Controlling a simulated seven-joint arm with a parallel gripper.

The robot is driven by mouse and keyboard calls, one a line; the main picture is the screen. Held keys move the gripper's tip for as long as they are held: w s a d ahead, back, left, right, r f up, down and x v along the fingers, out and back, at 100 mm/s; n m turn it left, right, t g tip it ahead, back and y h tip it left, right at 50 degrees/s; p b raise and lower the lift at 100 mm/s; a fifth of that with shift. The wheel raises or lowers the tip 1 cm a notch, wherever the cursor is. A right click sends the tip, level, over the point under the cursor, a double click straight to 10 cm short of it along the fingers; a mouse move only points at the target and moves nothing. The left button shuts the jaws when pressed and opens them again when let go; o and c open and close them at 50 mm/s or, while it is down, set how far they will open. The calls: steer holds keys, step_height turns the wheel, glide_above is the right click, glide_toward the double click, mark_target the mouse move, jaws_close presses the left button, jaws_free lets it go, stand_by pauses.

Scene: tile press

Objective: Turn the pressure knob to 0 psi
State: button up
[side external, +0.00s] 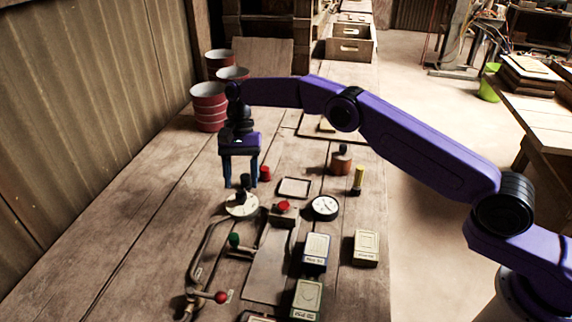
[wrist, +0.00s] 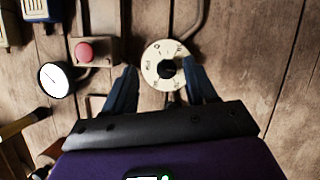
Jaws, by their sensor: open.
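The pressure knob (side external: 244,182) is a black knob on a round, cream dial plate (side external: 240,208) with printed marks. In the wrist view the knob (wrist: 167,69) shows near the middle of the plate (wrist: 153,57); the marks are too small to read surely. My gripper (side external: 240,184) points down over the dial with its blue fingers apart. In the wrist view the two fingertips of my gripper (wrist: 160,68) lie either side of the knob, with gaps visible. I cannot tell whether either finger touches it. A white-faced gauge (side external: 325,207) lies to the right of the dial.
A red button on a box (side external: 283,207) stands right of the dial, close by. Pipes with a green and a red handle (side external: 221,297) run in front. Labelled boxes (side external: 316,250) stand front right. Red cans (side external: 208,105) stand behind. Bare table lies to the left.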

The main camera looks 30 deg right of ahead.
steer(key=s+d+r, duration=0.6)
steer(key=s+r, duration=0.3)
steer(key=s, duration=0.3)
stand_by(0.6)
steer(key=t+h, duration=0.5)
steer(key=t, duration=0.2)
glide_toward(241, 193)
steer(key=x, duration=0.8)
steer(key=shift+f, duration=0.25)
